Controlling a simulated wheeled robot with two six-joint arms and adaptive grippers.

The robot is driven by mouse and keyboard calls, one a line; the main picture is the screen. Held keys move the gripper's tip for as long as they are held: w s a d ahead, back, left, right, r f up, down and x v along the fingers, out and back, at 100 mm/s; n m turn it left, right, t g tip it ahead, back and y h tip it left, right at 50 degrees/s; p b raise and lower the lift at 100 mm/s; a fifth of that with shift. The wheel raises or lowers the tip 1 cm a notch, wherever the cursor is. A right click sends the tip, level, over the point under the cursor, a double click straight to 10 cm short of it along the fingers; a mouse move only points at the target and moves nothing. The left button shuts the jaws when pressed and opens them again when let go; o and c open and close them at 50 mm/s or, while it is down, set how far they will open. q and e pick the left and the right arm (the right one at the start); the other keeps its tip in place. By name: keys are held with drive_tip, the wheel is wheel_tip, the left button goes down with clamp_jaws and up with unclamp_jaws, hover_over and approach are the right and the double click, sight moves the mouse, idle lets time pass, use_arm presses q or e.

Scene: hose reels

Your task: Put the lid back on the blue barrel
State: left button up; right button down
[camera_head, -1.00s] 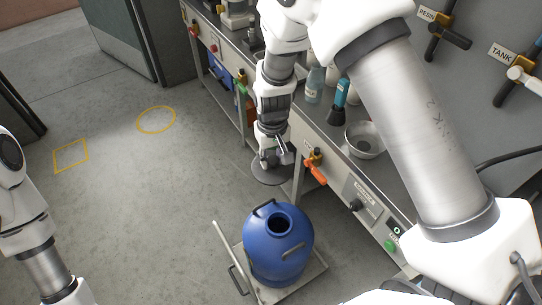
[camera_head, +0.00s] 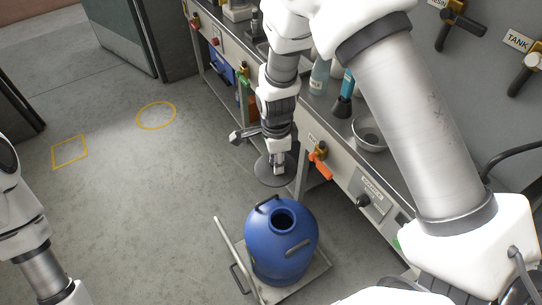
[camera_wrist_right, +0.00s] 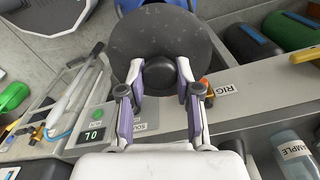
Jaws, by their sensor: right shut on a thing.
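The blue barrel (camera_head: 280,248) stands upright with its round mouth (camera_head: 283,220) open on top. My right gripper (camera_head: 278,168) is shut on the knob of the round dark grey lid (camera_head: 264,172). The lid is in the air beyond the barrel, apart from it and not over its mouth. In the right wrist view, the two fingers (camera_wrist_right: 160,88) of the right gripper sit on either side of the lid's black knob (camera_wrist_right: 160,74), and the lid (camera_wrist_right: 165,35) spreads out behind it. My left arm shows at the left edge, but its gripper is out of view.
The barrel stands on a low trolley (camera_head: 312,272) with a handle (camera_head: 232,255) at its left. A workbench (camera_head: 335,170) with an orange-handled valve (camera_head: 320,163), a metal bowl (camera_head: 370,135) and bottles runs along the right. The floor to the left is clear, with yellow markings (camera_head: 156,115).

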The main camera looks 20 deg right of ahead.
wheel_tip(320, 180, down, 28)
drive_tip(key=s+d+m+b, duration=0.1)
drive_tip(key=m+b, duration=0.7)
drive_tip(key=b, duration=1.8)
drive_tip(key=shift+s+d+b, duration=0.35)
drive_tip(key=shift+s+d, duration=0.05)
drive_tip(key=shift+d, duration=0.15)
drive_tip(key=shift+r+p, duration=0.15)
drive_tip(key=shift+p, duration=1.05)
drive_tip(key=shift+f+p, duration=0.2)
drive_tip(key=shift+p, duration=0.25)
drive_tip(key=shift+p, duration=0.45)
